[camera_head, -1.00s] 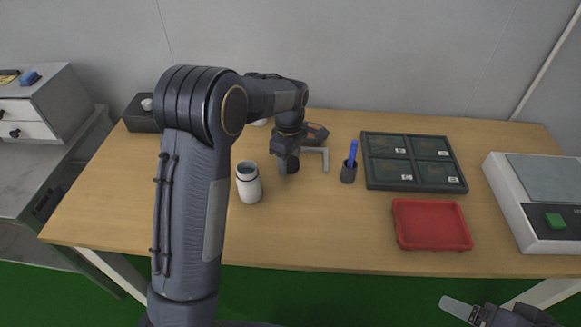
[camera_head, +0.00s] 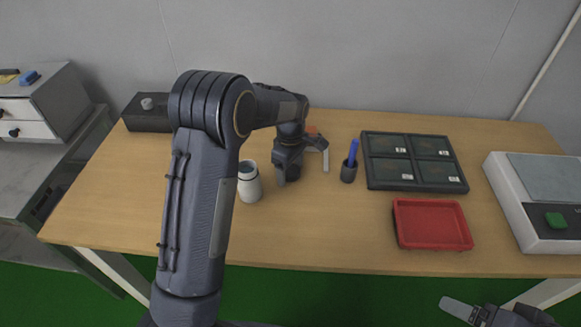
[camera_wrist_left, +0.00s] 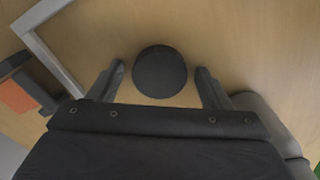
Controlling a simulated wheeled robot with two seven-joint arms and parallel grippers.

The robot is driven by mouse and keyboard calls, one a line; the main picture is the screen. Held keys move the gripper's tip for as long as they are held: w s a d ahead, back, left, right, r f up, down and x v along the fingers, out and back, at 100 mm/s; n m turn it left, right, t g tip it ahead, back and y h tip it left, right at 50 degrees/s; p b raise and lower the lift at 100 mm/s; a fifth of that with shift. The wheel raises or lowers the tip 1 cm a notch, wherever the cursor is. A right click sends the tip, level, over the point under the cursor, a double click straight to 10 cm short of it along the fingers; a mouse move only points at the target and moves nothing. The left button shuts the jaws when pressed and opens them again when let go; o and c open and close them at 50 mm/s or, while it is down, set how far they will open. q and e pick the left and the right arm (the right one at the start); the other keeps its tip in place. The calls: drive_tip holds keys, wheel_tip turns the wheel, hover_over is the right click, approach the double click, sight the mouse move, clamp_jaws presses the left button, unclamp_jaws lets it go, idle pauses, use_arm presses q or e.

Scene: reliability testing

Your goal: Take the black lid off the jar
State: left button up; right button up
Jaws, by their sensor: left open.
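The black lid (camera_wrist_left: 160,71) shows in the left wrist view as a dark round disc seen from above. It lies between the two spread fingers of my left gripper (camera_wrist_left: 163,82), with gaps on both sides. In the head view my left gripper (camera_head: 293,174) is over the table, pointing down, and a dark shape beneath it is mostly covered.
A white container (camera_head: 250,184) stands close left of the gripper. A grey metal square (camera_head: 326,161) and a dark pen cup (camera_head: 348,174) are to the right. Farther right are a dark compartment tray (camera_head: 368,167), a red tray (camera_head: 433,246) and a white device (camera_head: 515,215). The front middle is clear.

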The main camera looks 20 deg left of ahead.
sight(290, 170)
use_arm(q)
drive_tip(key=shift+r, duration=0.1)
wheel_tip(290, 170, up, 12)
drive_tip(key=p, duration=0.1)
drive_tip(key=s+a+r+m+t+h, duration=0.1)
drive_tip(key=s+a+r+m+h, duration=0.2)
drive_tip(key=s, duration=0.4)
drive_tip(key=s+d+m+t, duration=0.2)
drive_tip(key=s+m, duration=0.3)
drive_tip(key=s, duration=0.7)
drive_tip(key=s+d+m+t, duration=0.25)
drive_tip(key=s+m, duration=0.35)
drive_tip(key=s, duration=0.7)
drive_tip(key=shift+h, duration=0.4)
drive_tip(key=r+p, duration=0.6)
drive_tip(key=shift+w+a, duration=0.1)
drive_tip(key=shift+a, duration=0.1)
